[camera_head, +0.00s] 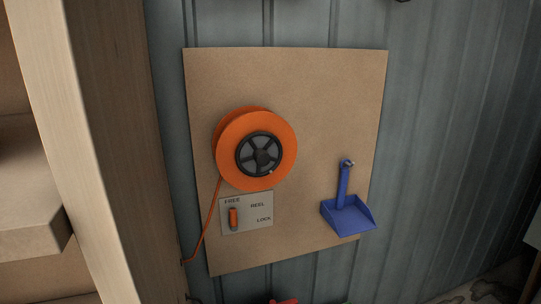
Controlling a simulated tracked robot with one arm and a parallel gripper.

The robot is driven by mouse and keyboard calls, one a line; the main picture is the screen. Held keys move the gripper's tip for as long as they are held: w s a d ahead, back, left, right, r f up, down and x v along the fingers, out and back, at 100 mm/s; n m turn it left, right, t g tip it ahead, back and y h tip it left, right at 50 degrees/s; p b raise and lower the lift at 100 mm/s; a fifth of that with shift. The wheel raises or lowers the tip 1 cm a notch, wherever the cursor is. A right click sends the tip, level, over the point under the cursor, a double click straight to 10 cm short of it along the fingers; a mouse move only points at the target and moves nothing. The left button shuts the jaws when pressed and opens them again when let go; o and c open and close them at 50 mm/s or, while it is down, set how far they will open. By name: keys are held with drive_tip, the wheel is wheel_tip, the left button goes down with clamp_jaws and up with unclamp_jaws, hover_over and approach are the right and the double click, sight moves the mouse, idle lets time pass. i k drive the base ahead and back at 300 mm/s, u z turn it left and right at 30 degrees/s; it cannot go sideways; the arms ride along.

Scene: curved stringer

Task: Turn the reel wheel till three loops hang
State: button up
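An orange reel (229,138) is mounted on a brown board on the wall. A dark spoked wheel (259,154) sits at its centre. An orange line (210,222) runs from the reel's left side down to the board's lower left, then bends left to the wooden post. I see no loops hanging from it. My gripper does not show in this view.
A blue dustpan (348,213) hangs on the right of the board (300,90). A wooden post (95,130) and shelf (28,190) stand close on the left. A red object (283,301) is cut off at the bottom edge. The corrugated wall on the right is bare.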

sight(259, 154)
drive_tip(key=i, duration=0.9)
drive_tip(key=u, duration=0.05)
